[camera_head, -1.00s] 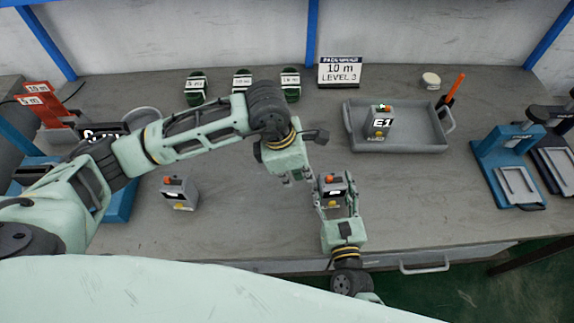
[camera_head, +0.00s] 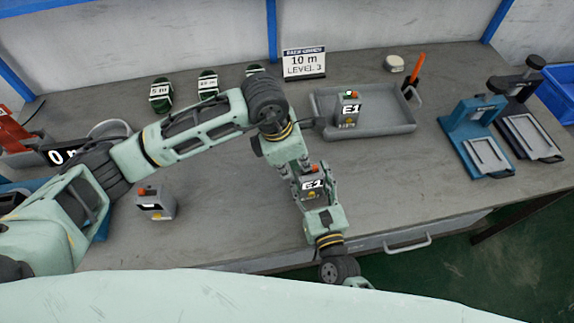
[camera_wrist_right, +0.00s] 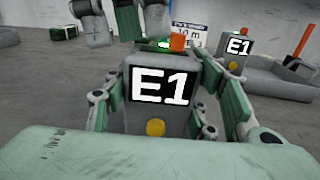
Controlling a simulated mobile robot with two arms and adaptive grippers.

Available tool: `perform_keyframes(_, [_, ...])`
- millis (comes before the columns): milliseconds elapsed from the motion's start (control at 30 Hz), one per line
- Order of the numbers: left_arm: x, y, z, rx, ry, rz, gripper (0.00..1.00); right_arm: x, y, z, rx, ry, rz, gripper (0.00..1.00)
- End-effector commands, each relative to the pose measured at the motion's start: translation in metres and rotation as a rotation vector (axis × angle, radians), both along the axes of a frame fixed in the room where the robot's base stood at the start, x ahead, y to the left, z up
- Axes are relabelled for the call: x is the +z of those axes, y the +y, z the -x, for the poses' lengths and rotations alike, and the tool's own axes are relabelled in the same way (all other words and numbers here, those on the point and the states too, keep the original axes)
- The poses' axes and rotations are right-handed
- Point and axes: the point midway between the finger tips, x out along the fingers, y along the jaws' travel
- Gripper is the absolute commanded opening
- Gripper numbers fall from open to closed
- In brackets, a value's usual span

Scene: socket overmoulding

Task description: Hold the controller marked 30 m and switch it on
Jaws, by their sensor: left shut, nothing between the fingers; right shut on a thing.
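My right gripper (camera_head: 313,177) is shut on a grey controller (camera_head: 314,197), with a finger on each side. In the right wrist view the held controller (camera_wrist_right: 176,119) shows large white "E1" on a black display, an orange button on top, a green light and a yellow dot below. No "30 m" mark is legible on it. My left gripper (camera_head: 291,172) is shut and empty, close behind the held controller's upper left; I cannot tell whether they touch. A second controller (camera_head: 349,108) also shows "E1" in the tray. A third controller (camera_head: 156,204) stands at left with a blank label or display.
The grey tray (camera_head: 394,123) lies at the back, near a "10 m LEVEL 3" sign (camera_head: 304,63). Blue and black presses (camera_head: 478,140) stand at right. The bench centre right is clear.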

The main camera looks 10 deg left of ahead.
Motion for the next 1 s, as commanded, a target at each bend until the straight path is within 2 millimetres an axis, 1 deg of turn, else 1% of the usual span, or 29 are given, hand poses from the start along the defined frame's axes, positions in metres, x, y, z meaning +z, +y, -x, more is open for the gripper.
perform_keyframes(267, [0.000, 0.002, 0.001, 0.000, -0.001, 0.003, 0.00, -0.001, 0.002, 0.001, 0.004, 0.002, 0.001, 0.23])
perform_keyframes(367, [0.000, 0.011, 0.004, 0.001, -0.001, 0.001, 0.00, -0.001, 0.002, 0.001, 0.004, 0.002, 0.001, 0.23])
perform_keyframes(533, [-0.001, 0.042, 0.015, 0.003, 0.000, -0.004, 0.00, -0.001, 0.001, 0.001, 0.003, 0.002, 0.001, 0.23])
perform_keyframes(600, [0.020, 0.042, 0.014, 0.000, -0.007, 0.003, 0.00, -0.001, 0.001, 0.001, 0.002, 0.002, 0.001, 0.23])
perform_keyframes(800, [0.063, 0.052, 0.019, 0.001, -0.004, 0.000, 0.00, -0.001, 0.001, 0.001, 0.002, 0.002, 0.001, 0.23])
perform_keyframes(900, [0.079, 0.056, 0.021, 0.000, -0.003, 0.000, 0.00, -0.001, 0.001, 0.001, 0.002, 0.002, 0.001, 0.23])
perform_keyframes(1000, [0.089, 0.058, 0.022, 0.000, -0.001, 0.001, 0.00, -0.001, 0.001, 0.001, 0.002, 0.002, 0.001, 0.23])
